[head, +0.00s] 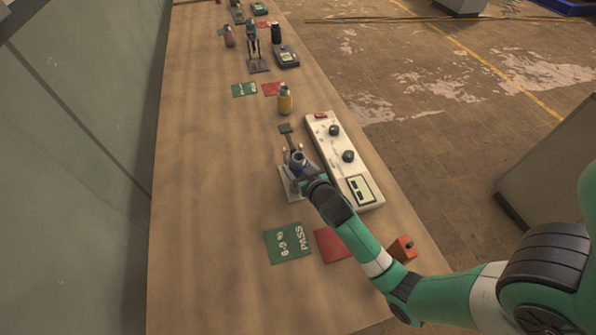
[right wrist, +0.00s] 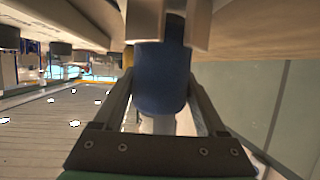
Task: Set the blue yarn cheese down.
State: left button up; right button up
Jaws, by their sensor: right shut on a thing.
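The blue yarn cheese (right wrist: 162,80) is a dark blue cylinder between the two fingers of my right gripper (right wrist: 160,95) in the right wrist view. A pale core end (right wrist: 158,124) shows on its near side. In the head view my right gripper (head: 297,160) is over the bench beside the long white device, at a small stand with a pale base plate (head: 288,186). The gripper and wrist hide most of the cheese there, and I cannot tell whether it touches the stand. My left gripper is not in view.
The long white device (head: 334,135) with black knobs lies just right of the gripper. A green PASS card (head: 288,244), a red card (head: 332,244) and an orange block (head: 403,249) lie nearer. The bench's left side is clear.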

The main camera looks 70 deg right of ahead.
jog(key=shift+f, duration=0.7)
jog(key=shift+s+r, duration=0.1)
jog(key=shift+r, duration=0.05)
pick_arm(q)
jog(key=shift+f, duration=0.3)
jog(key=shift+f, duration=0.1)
